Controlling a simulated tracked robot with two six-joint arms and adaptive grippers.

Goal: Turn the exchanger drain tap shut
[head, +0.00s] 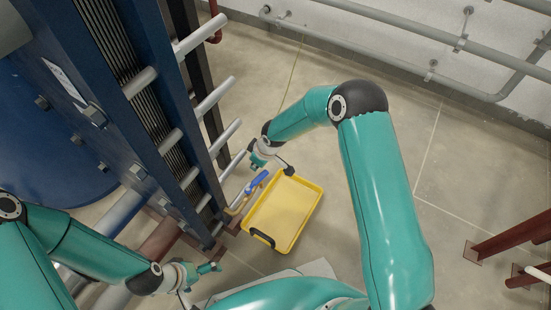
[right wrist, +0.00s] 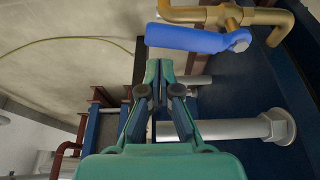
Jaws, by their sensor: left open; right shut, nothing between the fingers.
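The drain tap has a blue lever handle (head: 257,182) and a brass body at the foot of the exchanger, beside the yellow tray. In the right wrist view the blue handle (right wrist: 188,38) runs from its pivot bolt to the left, roughly alongside the brass pipe (right wrist: 260,16). My right gripper (head: 256,162) is close to the handle. In the right wrist view its fingers (right wrist: 160,66) are shut and empty, with the tips just below the handle in the picture; I cannot tell if they touch. My left gripper (head: 213,267) is open, low at the exchanger's near end, away from the tap.
A yellow tray (head: 314,185) lies on the floor right of the tap. The blue exchanger frame (head: 117,122) with grey tie bars (head: 214,97) stands on the left. Red steel legs (head: 507,236) stand at the right. The floor beyond the tray is clear.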

